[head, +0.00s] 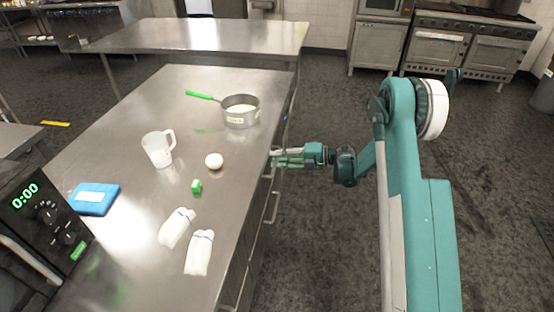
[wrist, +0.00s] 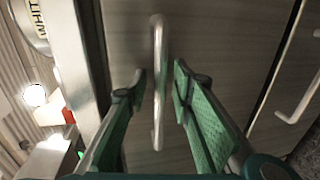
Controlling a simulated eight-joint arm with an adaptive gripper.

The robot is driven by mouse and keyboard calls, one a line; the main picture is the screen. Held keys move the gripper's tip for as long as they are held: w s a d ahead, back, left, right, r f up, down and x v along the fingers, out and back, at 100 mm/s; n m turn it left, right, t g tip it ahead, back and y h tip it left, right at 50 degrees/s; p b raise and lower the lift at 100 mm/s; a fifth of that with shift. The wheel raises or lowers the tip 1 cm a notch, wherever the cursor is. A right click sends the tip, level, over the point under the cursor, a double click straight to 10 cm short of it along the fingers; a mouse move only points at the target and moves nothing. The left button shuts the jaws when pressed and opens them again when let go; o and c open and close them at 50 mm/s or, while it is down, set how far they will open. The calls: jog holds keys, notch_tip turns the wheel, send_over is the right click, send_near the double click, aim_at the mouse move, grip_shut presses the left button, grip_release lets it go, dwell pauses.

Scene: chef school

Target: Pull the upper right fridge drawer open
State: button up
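My gripper (head: 280,158) is beside the right side of the steel counter, just below its top edge. In the wrist view its two green fingers (wrist: 159,80) are apart, one on each side of a metal bar handle (wrist: 157,125). The handle is on a flat grey drawer front (wrist: 215,35), which looks shut. Gaps show between the fingers and the bar, so I see no firm hold. In the head view the counter edge and my gripper hide most of this drawer.
Another drawer handle (wrist: 300,100) is at the right in the wrist view. On the counter (head: 130,235) are a saucepan (head: 240,120), a measuring cup (head: 158,152), a white ball-like item (head: 214,161) and a blue box (head: 93,198). The floor right of the counter is clear around my arm.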

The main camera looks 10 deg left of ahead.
jog(key=shift+c, duration=0.6)
grip_shut()
jog(key=f+v, duration=0.3)
jog(key=v, duration=1.2)
jog(key=d+f+b+v, duration=0.1)
jog(key=f+v, duration=0.2)
jog(key=v, duration=1.3)
jog(key=d+f+v, duration=0.1)
jog(key=f+v, duration=0.2)
jog(key=v, duration=1.2)
jog(key=shift+d+f+b, duration=0.25)
jog(key=shift+f+b, duration=0.05)
jog(key=shift+o, duration=0.6)
grip_release()
